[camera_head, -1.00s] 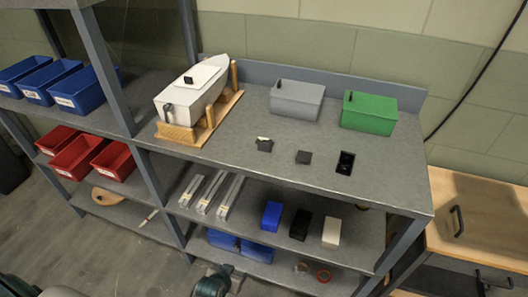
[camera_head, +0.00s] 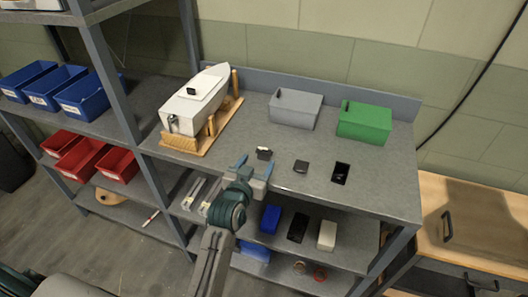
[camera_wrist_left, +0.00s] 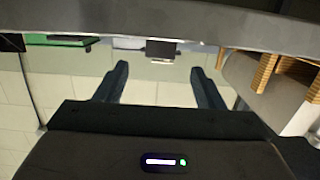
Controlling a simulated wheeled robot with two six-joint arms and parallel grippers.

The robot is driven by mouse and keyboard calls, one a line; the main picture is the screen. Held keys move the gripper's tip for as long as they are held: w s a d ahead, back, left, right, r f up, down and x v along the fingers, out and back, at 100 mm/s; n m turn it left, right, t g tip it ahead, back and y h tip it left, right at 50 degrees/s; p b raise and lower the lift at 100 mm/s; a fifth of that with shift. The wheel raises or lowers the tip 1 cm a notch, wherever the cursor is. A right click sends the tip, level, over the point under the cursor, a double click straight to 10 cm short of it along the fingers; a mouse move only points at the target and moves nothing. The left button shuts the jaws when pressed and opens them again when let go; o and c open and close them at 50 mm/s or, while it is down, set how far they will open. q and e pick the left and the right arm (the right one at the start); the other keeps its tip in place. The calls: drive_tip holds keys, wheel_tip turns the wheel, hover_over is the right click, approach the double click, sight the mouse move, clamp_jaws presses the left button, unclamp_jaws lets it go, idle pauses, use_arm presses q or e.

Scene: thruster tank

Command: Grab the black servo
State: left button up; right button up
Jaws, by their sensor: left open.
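A small black piece with a white top (camera_head: 264,153), which looks like the black servo, lies on the grey bench top. My left gripper (camera_head: 256,166) is open, its two fingers apart at the front edge of the bench, just short of this piece. In the left wrist view my left gripper (camera_wrist_left: 160,80) has nothing between its fingers. A small dark block (camera_wrist_left: 160,48) shows beyond the fingertips there, near the middle; I cannot tell for certain which piece it is. My right gripper is not in view.
A flat dark piece (camera_head: 301,166) and a black rectangular piece (camera_head: 340,173) lie to the right. A white boat (camera_head: 195,97) on a wooden stand, a grey box (camera_head: 295,109) and a green box (camera_head: 364,123) stand behind. The shelf below holds blue, black and white blocks.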

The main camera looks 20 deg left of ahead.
sight(263, 153)
use_arm(q)
drive_tip(key=shift+w+f, duration=0.2)
drive_tip(key=shift+w, duration=0.8)
drive_tip(key=shift+w+r+p, duration=0.1)
drive_tip(key=shift+w+p, duration=0.55)
drive_tip(key=w, duration=0.1)
drive_tip(key=w+p, duration=0.1)
drive_tip(key=w, duration=0.1)
drive_tip(key=shift+f, duration=0.3)
drive_tip(key=shift+w+f+p, duration=0.2)
drive_tip(key=shift+w+p, duration=0.1)
drive_tip(key=shift+w, duration=0.2)
drive_tip(key=shift+s+d, duration=0.1)
drive_tip(key=c, duration=0.6)
drive_tip(key=shift+c, duration=0.8)
